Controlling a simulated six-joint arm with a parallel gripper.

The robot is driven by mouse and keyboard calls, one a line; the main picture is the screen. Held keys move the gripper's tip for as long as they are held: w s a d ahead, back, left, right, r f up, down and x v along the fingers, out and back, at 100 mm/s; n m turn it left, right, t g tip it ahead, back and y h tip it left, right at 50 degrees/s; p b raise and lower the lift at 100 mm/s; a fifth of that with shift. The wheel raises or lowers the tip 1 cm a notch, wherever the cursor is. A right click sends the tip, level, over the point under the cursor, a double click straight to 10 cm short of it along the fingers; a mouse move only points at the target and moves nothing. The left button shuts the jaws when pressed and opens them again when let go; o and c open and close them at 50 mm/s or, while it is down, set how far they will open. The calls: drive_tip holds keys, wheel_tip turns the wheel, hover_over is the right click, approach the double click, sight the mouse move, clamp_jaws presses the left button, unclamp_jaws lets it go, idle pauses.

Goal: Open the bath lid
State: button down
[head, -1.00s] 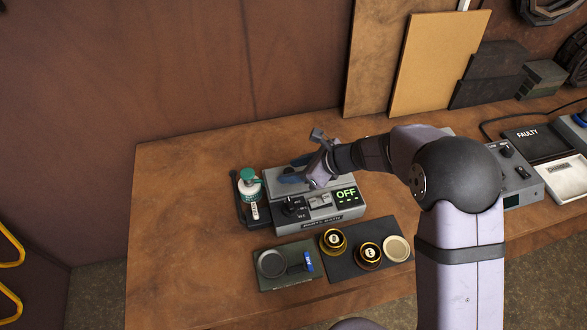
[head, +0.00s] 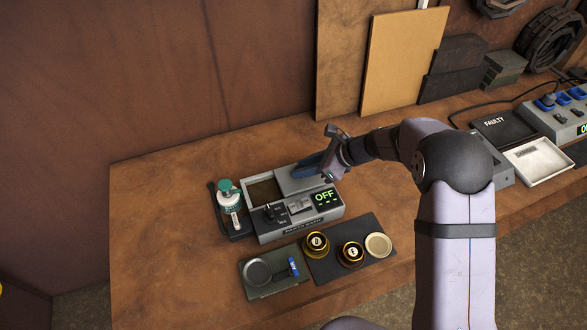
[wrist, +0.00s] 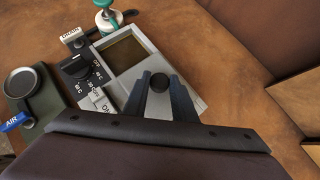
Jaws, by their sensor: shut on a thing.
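The parts bath (head: 291,229) is a grey box with a dial, a switch and a green OFF display on its front. Its lid (head: 296,184) lies over the right side of the top, and the left side is an open well (head: 264,191) with a dark brownish inside. In the wrist view the open well (wrist: 124,52) shows beside the lid. My gripper (head: 308,170) is over the lid at the right rear. Its blue fingers are shut on the lid's round black knob (wrist: 159,82). The far parts of the lid are hidden by the fingers.
A green-capped bottle (head: 229,200) stands in a dark holder close to the bath's left. In front are a dark mat (head: 337,265) with gold-rimmed round parts and a dish, and a green tray (head: 262,288). Boards (head: 402,62) lean against the wall behind. Bench at left is clear.

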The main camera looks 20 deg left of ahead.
drive_tip(key=c, duration=1.5)
unclamp_jaws()
drive_tip(key=shift+b+v, duration=1.15)
drive_tip(key=shift+v, duration=2.55)
drive_tip(key=s+d+f+n+h, duration=0.1)
drive_tip(key=s+d+n+h, duration=0.2)
drive_tip(key=s+d+n, duration=0.3)
drive_tip(key=s+d+f+n+h, duration=0.1)
drive_tip(key=s+d+n+h, duration=0.2)
drive_tip(key=d, duration=1.1)
drive_tip(key=s+d+f+n+h, duration=0.1)
drive_tip(key=s+d+n+h, duration=0.2)
drive_tip(key=s+d+n, duration=0.6)
drive_tip(key=shift+s+d, duration=0.55)
drive_tip(key=shift+s, duration=0.25)
drive_tip(key=shift+s+d, duration=0.6)
drive_tip(key=shift+s, duration=0.15)
